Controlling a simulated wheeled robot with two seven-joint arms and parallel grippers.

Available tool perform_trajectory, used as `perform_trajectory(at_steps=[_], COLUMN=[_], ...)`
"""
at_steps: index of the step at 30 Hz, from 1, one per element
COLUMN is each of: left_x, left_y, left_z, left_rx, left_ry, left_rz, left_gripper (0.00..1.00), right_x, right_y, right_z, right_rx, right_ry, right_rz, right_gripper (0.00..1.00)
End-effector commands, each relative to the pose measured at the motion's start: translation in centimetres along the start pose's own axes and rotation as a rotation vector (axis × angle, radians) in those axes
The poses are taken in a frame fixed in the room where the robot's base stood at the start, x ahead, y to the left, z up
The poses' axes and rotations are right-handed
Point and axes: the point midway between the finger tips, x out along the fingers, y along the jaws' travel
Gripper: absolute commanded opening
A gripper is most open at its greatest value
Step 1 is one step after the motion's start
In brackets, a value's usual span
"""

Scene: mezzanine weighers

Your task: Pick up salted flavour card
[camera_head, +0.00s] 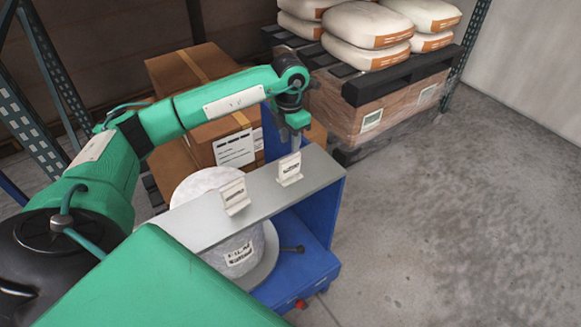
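Two small white cards stand on the grey shelf top (199,228) of a blue stand. The right card (290,172) is near the shelf's far right end, and the left card (234,197) is nearer the middle. Both carry dark print too small to read surely, so I cannot tell which is the salted flavour card. My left gripper (296,143) comes down from above, with its fingers just over the top of the right card. I cannot tell whether it touches the card or how far its fingers are apart. My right gripper is not in view.
A white labelled tub (238,256) stands under the shelf on the blue base (312,262). Cardboard boxes (180,70) are behind my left arm. Filled sacks (365,28) lie on a dark pallet (400,80) at the back. The concrete floor at right (450,210) is clear.

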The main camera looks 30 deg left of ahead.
Motion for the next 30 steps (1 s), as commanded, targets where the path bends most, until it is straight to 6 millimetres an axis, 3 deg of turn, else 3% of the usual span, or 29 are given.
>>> perform_trajectory(at_steps=[5, 13, 21, 29, 30], left_x=[2.0, 4.0, 7.3, 7.6, 7.6], left_y=[0.0, 0.0, 0.0, 0.0, 0.0], left_z=[0.0, -0.1, -0.2, -0.1, -0.1], left_rx=[0.001, 0.001, 0.001, 0.002, 0.002], left_ry=[0.001, 0.003, 0.001, -0.001, -0.001], left_rz=[-0.001, -0.002, -0.002, -0.001, -0.001], left_gripper=[0.36, 0.36, 0.36, 0.36, 0.28], right_x=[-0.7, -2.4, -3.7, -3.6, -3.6], right_y=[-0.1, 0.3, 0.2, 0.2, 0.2], right_z=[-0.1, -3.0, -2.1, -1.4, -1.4], right_rx=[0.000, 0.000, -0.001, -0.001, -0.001], right_ry=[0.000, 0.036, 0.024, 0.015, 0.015], right_rz=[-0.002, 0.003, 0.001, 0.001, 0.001], right_gripper=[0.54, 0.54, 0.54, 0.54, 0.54])
